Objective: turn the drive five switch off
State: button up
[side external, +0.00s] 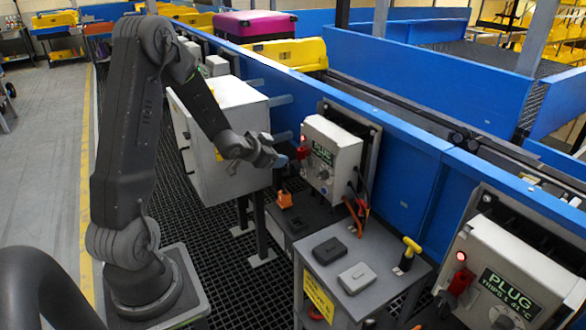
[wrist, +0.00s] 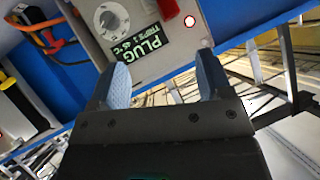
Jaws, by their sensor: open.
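A light grey control box (side external: 345,146) hangs on the blue conveyor side. It carries a round grey rotary switch (wrist: 112,19), a dark PLUG label (wrist: 150,42), a red part (wrist: 168,8) and a lit red lamp (wrist: 190,20). The box's dial also shows in the side view (side external: 323,174). I cannot read a drive number on the box. My gripper (side external: 277,160) is in front of the box, left of its label, and apart from it. In the wrist view its blue fingers (wrist: 163,72) are spread with nothing between them.
A second PLUG box (side external: 475,240) with a red lamp is at right. A grey stand (side external: 372,287) below holds two small dark and grey cases and a yellow-handled tool (side external: 410,250). A white cabinet (side external: 230,100) is behind my gripper. Orange and black cables (side external: 361,207) hang beneath the near box.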

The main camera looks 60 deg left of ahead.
jog(key=t+h, duration=0.1)
jog(key=t, duration=0.1)
send_near(289, 167)
jog(key=s, duration=0.2)
jog(key=x, duration=1.3)
jog(key=shift+w+d+r, duration=0.1)
jog(key=shift+w+d, duration=0.05)
jog(key=shift+w, duration=0.35)
jog(key=shift+c, duration=0.5)
jog(key=c, duration=0.8)
jog(key=shift+n+h, duration=1)
jog(key=shift+h, duration=0.1)
